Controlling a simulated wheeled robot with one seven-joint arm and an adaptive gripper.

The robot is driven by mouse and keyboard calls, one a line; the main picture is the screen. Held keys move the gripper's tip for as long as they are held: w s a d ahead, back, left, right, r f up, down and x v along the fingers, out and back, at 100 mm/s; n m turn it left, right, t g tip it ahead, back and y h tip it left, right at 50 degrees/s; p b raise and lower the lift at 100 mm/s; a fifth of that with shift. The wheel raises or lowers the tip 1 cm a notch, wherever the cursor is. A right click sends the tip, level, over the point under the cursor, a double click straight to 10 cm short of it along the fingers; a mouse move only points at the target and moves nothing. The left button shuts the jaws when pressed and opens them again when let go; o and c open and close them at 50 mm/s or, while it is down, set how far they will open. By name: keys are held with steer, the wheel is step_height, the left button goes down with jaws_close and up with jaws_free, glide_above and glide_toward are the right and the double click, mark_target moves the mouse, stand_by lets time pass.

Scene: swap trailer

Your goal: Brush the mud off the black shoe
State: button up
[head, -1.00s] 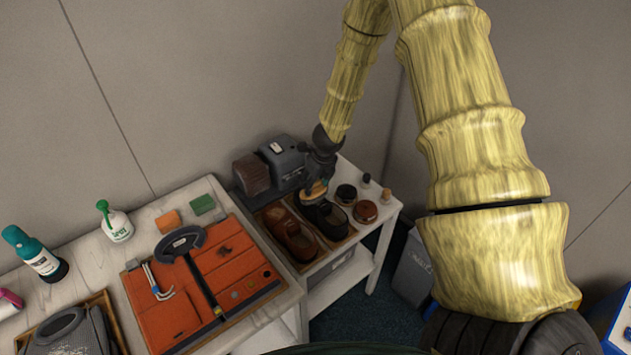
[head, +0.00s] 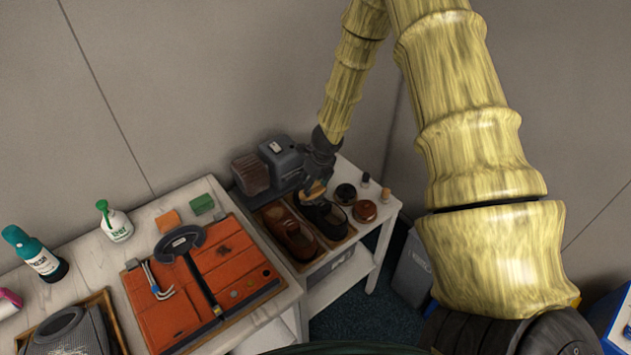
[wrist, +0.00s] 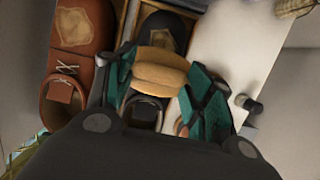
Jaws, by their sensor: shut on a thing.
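My gripper (wrist: 158,82) is shut on a tan wooden brush (wrist: 160,72), held between its teal finger pads. The brush is over the middle of the black shoe (wrist: 182,22); whether it touches the shoe cannot be told. A tan mud patch (wrist: 165,32) shows on the shoe's toe, just beyond the brush. The shoe's opening is partly hidden by the gripper. In the head view, my gripper (head: 317,178) holds the brush (head: 314,191) above the black shoe (head: 334,222).
A brown laced shoe (wrist: 70,75) lies to the left, with a tan patch on its toe. In the head view, round tins (head: 365,211) stand close on the right. A grey machine (head: 282,160) stands behind. An orange tool panel (head: 165,310) lies on the left bench.

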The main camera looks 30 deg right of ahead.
steer(key=shift+w+a+r+p, duration=0.1)
steer(key=shift+w+p, duration=1.4)
steer(key=shift+p, duration=0.7)
steer(key=shift+w, duration=0.25)
steer(key=shift+w+p, duration=0.25)
steer(key=shift+p, duration=0.6)
steer(key=w+p, duration=0.1)
steer(key=p, duration=0.1)
steer(key=shift+w+a+f+p, duration=0.15)
steer(key=shift+w+f+p, duration=0.05)
steer(key=shift+p, duration=0.2)
steer(key=shift+w+f, duration=0.35)
steer(key=shift+w, duration=0.7)
steer(key=shift+f, duration=0.1)
steer(key=shift+b, duration=0.35)
